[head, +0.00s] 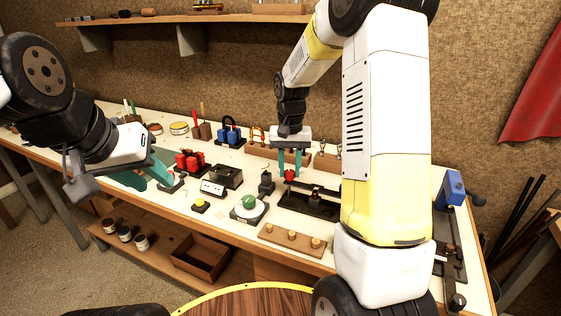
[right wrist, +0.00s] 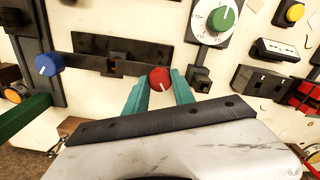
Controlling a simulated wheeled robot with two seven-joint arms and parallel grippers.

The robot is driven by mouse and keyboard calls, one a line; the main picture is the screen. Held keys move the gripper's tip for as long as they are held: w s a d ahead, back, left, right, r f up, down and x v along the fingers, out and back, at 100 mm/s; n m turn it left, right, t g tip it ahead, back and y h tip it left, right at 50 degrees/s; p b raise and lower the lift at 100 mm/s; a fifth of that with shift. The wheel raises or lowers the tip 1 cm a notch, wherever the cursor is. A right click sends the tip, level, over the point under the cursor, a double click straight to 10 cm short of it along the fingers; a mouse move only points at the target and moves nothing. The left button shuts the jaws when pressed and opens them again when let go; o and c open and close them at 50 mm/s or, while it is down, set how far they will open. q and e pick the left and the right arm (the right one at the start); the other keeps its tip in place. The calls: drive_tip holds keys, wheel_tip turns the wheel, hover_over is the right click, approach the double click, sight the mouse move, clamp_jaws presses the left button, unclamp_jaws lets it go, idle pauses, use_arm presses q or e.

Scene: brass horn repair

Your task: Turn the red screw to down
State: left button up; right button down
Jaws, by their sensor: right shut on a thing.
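The red screw (head: 290,175) has a round head and sits at the black holder on the bench. In the right wrist view the red screw (right wrist: 159,79) shows a short pale mark on its head; its exact direction is hard to read. My right gripper (head: 290,168) points down at it. In the right wrist view the teal fingers of my right gripper (right wrist: 160,90) stand on both sides of the head, shut on it. My left gripper (head: 160,172) is away to the left, above the bench; its finger gap is not clear.
A green knob on a white dial (head: 249,205) and a wooden block with pegs (head: 291,239) stand in front. A black box (head: 226,175) and red blocks (head: 190,161) lie to the left. A blue knob (right wrist: 49,64) shows in the right wrist view.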

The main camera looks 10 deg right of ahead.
drive_tip(key=n, duration=0.7)
drive_tip(key=shift+w, duration=0.1)
drive_tip(key=n, duration=0.7)
drive_tip(key=shift+n, duration=0.3)
drive_tip(key=n, duration=0.3)
drive_tip(key=shift+n, duration=0.3)
drive_tip(key=n, duration=0.3)
drive_tip(key=shift+n, duration=0.4)
drive_tip(key=n, duration=0.3)
drive_tip(key=shift+w, duration=0.1)
drive_tip(key=shift+n, duration=2.1)
drive_tip(key=c, duration=1.1)
unclamp_jaws()
